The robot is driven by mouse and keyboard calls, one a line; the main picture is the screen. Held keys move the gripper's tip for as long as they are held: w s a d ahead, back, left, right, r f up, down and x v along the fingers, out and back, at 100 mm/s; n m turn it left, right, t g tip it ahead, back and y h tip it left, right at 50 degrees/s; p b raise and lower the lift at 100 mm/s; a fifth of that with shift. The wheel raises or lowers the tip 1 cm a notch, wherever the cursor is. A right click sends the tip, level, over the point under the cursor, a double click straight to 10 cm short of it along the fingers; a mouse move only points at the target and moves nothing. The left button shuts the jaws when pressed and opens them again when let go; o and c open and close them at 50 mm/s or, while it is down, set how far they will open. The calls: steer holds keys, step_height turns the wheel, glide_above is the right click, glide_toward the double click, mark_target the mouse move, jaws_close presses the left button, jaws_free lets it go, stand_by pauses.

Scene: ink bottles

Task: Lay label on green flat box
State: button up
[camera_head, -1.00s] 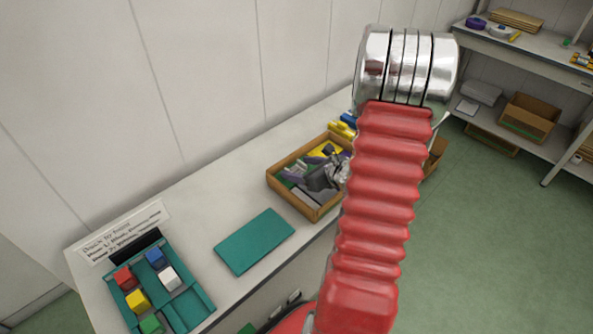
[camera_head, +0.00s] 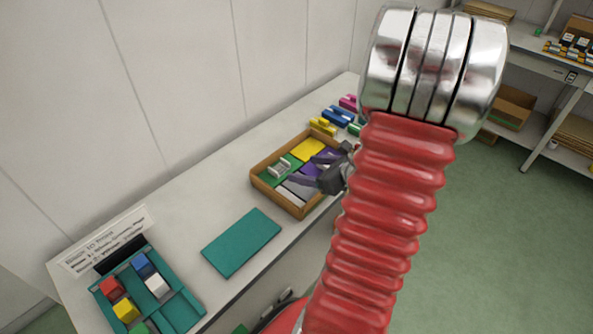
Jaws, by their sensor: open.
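The green flat box (camera_head: 270,176) lies at the left end inside a brown open tray (camera_head: 262,190) on the bench. A small whitish piece (camera_head: 280,168), which looks like the label, rests on top of the green box; its exact seating is too small to tell. My gripper (camera_head: 303,171) is over the tray, to the right of the whitish piece and apart from it. Its jaws are open, with nothing visible between them.
Yellow (camera_head: 308,149), purple and pale flat pieces share the tray. Coloured items, including a blue one (camera_head: 337,116), stand behind it. A teal mat (camera_head: 240,243) lies left of the tray. A teal rack (camera_head: 180,292) with coloured blocks and a sign (camera_head: 103,240) stand further left.

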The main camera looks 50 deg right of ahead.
steer(key=shift+s+r, duration=0.2)
steer(key=shift+s, duration=0.15)
stand_by(0.4)
steer(key=w+a+r+n+g+y, duration=0.1)
steer(key=a+r+n+g+y, duration=0.25)
steer(key=a+n, duration=0.7)
steer(key=w+a+r+n+g+y, duration=0.15)
steer(key=a+r+n, duration=0.4)
steer(key=a, duration=0.85)
steer(key=s+a+r+n+g+h, duration=0.1)
steer(key=s+a+r+n+h, duration=0.4)
steer(key=n, duration=1.4)
steer(key=s+a+r, duration=0.2)
steer(key=s+a, duration=0.1)
steer(key=a, duration=0.1)
steer(key=shift+s+n+g, duration=0.15)
steer(key=shift+n+g, duration=0.15)
steer(key=shift+d, duration=0.15)
